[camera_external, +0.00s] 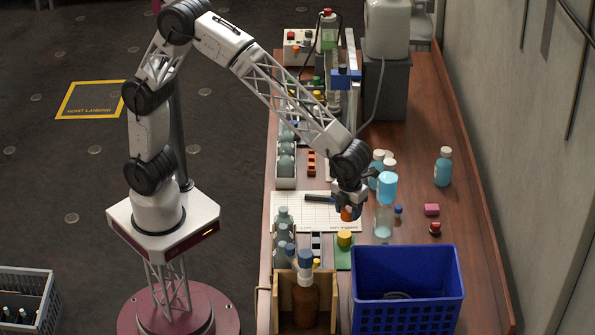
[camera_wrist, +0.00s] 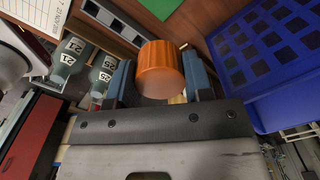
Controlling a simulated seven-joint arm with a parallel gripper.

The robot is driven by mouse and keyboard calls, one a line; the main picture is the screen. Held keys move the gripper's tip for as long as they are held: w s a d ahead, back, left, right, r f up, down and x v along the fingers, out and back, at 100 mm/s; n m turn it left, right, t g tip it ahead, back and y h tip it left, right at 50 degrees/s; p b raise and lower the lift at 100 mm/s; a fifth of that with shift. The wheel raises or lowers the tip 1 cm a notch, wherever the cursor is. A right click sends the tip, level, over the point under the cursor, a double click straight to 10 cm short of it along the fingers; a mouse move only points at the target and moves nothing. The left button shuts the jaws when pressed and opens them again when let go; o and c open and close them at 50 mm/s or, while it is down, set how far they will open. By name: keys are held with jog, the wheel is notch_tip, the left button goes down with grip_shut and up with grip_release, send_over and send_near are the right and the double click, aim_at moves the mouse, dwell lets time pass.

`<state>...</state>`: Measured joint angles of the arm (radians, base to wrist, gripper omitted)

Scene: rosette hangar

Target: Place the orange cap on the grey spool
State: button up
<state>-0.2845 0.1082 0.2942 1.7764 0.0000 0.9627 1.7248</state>
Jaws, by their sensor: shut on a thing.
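My gripper (camera_external: 348,208) is shut on the orange cap (camera_external: 347,214) and holds it above the table, close to the white printed sheet. In the wrist view the orange cap (camera_wrist: 161,70) is a smooth cylinder between the two blue-grey fingers of my gripper (camera_wrist: 160,85). I cannot pick out the grey spool with certainty in either view. Below the cap in the external view, a yellow-topped piece (camera_external: 344,238) stands on a green pad (camera_external: 343,258).
A blue crate (camera_external: 408,307) stands front right, beside a wooden box (camera_external: 283,317) holding a brown bottle (camera_external: 305,300). Grey-green bottles (camera_external: 284,222) line the left edge. The table's right side is mostly clear.

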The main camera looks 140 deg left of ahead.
jog(key=shift+s+a+n, duration=0.4)
jog(key=shift+a+n, duration=0.3)
jog(key=s+a+n, duration=1)
jog(key=a+n, duration=0.4)
jog(key=n, duration=0.3)
jog(key=w+a+r+n, duration=0.1)
jog(key=w+a+n, duration=0.25)
jog(key=a, duration=0.35)
jog(key=w+a+r+n, duration=0.2)
jog(key=w+a+n, duration=0.15)
jog(key=a, duration=0.35)
jog(key=s+d+f+m, duration=0.3)
jog(key=s+f+m, duration=0.5)
jog(key=s+m, duration=0.45)
jog(key=s+a+f+m, duration=0.2)
jog(key=s+a+m, duration=0.1)
jog(key=s+m, duration=0.3)
jog(key=s+a+f+m, duration=0.2)
jog(key=s+a+m, duration=0.2)
jog(key=s+m, duration=0.3)
jog(key=s, duration=0.3)
jog(key=shift+s+a, duration=0.15)
jog(key=shift+s, duration=0.15)
